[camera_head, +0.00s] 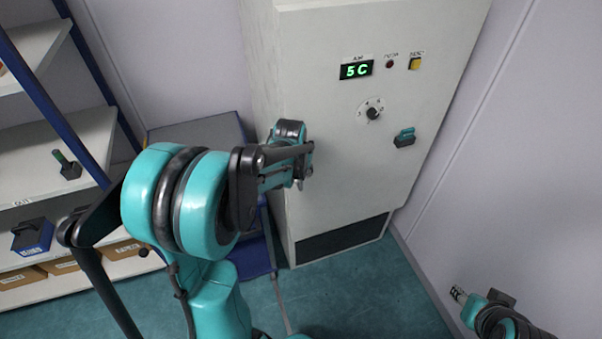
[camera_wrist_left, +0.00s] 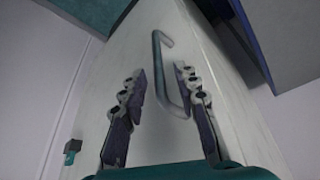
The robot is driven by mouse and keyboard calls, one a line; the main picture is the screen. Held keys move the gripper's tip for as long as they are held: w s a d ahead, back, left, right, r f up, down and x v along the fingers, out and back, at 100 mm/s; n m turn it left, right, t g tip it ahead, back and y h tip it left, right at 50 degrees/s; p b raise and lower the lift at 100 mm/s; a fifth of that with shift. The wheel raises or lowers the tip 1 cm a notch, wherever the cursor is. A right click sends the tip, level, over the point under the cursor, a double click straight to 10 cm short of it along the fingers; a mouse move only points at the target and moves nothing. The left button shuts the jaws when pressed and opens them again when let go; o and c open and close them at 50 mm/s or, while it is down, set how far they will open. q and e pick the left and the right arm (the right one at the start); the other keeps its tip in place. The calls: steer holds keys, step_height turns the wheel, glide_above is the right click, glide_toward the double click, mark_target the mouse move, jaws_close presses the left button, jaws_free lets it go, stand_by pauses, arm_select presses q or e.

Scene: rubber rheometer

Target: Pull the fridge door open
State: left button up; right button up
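The fridge (camera_head: 335,205) is a tall pale cabinet with a green "5 C" display, and its door looks shut. My left gripper (camera_head: 303,172) is at the left part of its front, where it hides the handle in the head view. In the left wrist view, the grey bar handle (camera_wrist_left: 160,62) stands on the pale door face (camera_wrist_left: 120,60). The two fingers of my left gripper (camera_wrist_left: 163,95) are spread, with the handle in the gap between them, its lower end nearer the right finger. My right gripper (camera_head: 459,295) is low at the right, away from the fridge; its fingers are unclear.
A shelf rack (camera_head: 45,150) with blue posts holds boxes and small items at the left. A blue-grey object (camera_head: 195,133) stands beside the fridge's left side. A teal-and-black knob (camera_head: 404,139) sticks out of the fridge front. Floor (camera_head: 370,300) in front is clear.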

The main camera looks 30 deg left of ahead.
arm_select(q)
steer(key=shift+w+f, duration=0.1)
steer(key=shift+f, duration=0.2)
jaws_close()
